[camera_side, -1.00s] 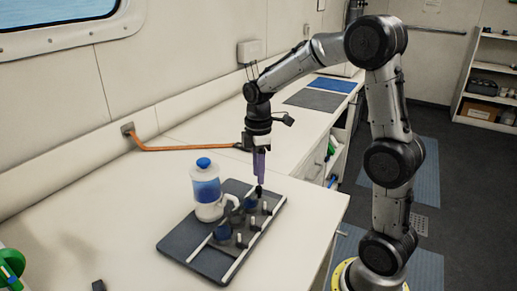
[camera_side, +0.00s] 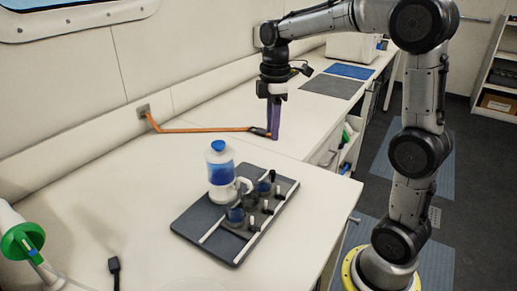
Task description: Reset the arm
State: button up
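My gripper (camera_side: 274,134), with purple fingers, points straight down beyond the far end of the dark tray (camera_side: 190,222). It is apart from the tray and the things on it. The fingers overlap in this side view, so the gap between them is hidden. I see nothing hanging from them. A clear bottle with a blue cap (camera_side: 218,146) and blue contents stands upright on the tray's left side. Small dark-blue vessels (camera_side: 235,213) and several short pegs (camera_side: 267,206) stand beside it.
An orange cable (camera_side: 200,130) runs from the wall along the bench to just behind my gripper. A green-and-white object (camera_side: 22,241) and a black plug-like piece (camera_side: 114,267) lie front left. Blue (camera_side: 350,71) and grey (camera_side: 332,87) mats lie farther back. The bench front is mostly clear.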

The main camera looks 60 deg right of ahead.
jog(key=s+a+r+t, duration=0.3)
jog(key=s+a+r, duration=0.3)
jog(key=s, duration=0.4)
jog(key=s+a+f+m+t, duration=0.2)
jog(key=s+a+f+m, duration=0.2)
jog(key=s+f+m, duration=0.3)
jog(key=shift+s+f+m, duration=0.2)
jog(key=shift+s+m, duration=0.4)
jog(key=shift+m, duration=0.6)
